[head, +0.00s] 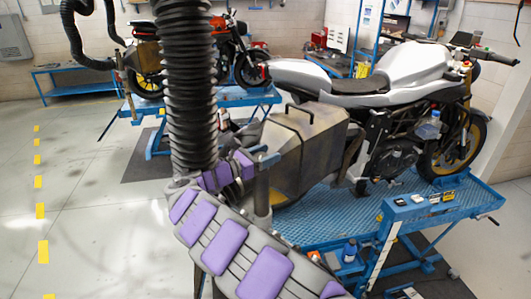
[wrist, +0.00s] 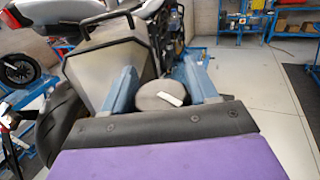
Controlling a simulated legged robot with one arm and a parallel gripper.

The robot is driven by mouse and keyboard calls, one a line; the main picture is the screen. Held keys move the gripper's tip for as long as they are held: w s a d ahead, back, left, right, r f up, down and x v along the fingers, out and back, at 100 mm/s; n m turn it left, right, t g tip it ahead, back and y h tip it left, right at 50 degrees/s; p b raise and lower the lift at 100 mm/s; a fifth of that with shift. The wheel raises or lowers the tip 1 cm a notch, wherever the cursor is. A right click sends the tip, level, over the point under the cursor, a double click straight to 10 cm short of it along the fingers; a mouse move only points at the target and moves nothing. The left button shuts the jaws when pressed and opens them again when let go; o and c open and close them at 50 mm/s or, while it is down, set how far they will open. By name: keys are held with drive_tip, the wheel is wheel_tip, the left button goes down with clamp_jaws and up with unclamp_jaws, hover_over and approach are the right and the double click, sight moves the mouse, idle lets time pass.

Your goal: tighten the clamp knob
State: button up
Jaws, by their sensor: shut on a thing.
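The clamp knob (wrist: 150,97) is a round grey knob with a white bar mark on its face. In the wrist view it sits between the two blue fingers of my gripper (wrist: 160,84), which is shut on it. In the head view my gripper (head: 264,161) is at the top of a grey upright post (head: 262,194), left of a metal box (head: 303,150) with a black handle. I cannot make out the knob there. The clamp's lower parts are hidden in the wrist view.
A silver motorcycle (head: 385,85) stands on a blue lift table (head: 330,215) behind the box. A thick black ribbed hose (head: 190,90) hangs left of my gripper. An orange motorcycle (head: 245,62) stands behind. The floor (head: 85,200) at left is clear.

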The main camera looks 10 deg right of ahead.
idle(0.5)
drive_tip(key=o, duration=1)
drive_tip(key=shift+w+a, duration=0.15)
drive_tip(key=shift+a, duration=0.05)
drive_tip(key=shift+c, duration=0.2)
drive_tip(key=shift+a, duration=0.15)
drive_tip(key=b+v, duration=0.2)
drive_tip(key=v, duration=1.5)
drive_tip(key=shift+a+f+b, duration=0.15)
drive_tip(key=shift+a+b, duration=0.05)
drive_tip(key=shift+b, duration=0.15)
drive_tip(key=shift+w+d, duration=0.1)
